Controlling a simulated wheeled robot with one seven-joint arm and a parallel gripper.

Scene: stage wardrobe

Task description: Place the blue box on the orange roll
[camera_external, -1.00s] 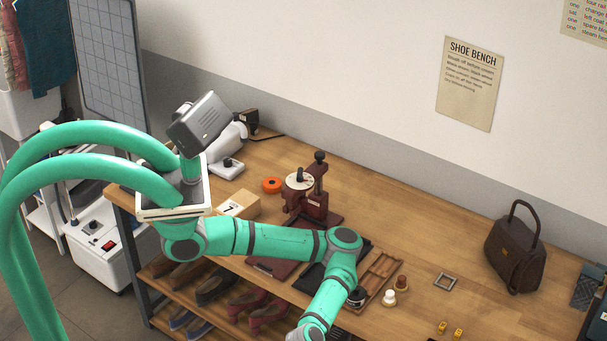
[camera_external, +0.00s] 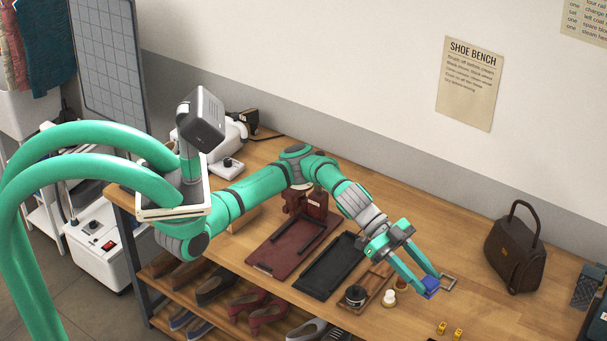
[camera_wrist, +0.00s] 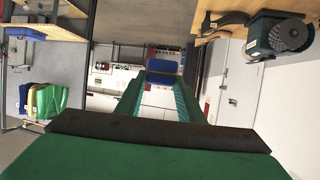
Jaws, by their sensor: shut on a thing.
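In the wrist view the blue box (camera_wrist: 163,68) shows between the two green fingers (camera_wrist: 160,90).
A brown bag (camera_external: 515,255) stands at the right. Bare wood lies before the wall.

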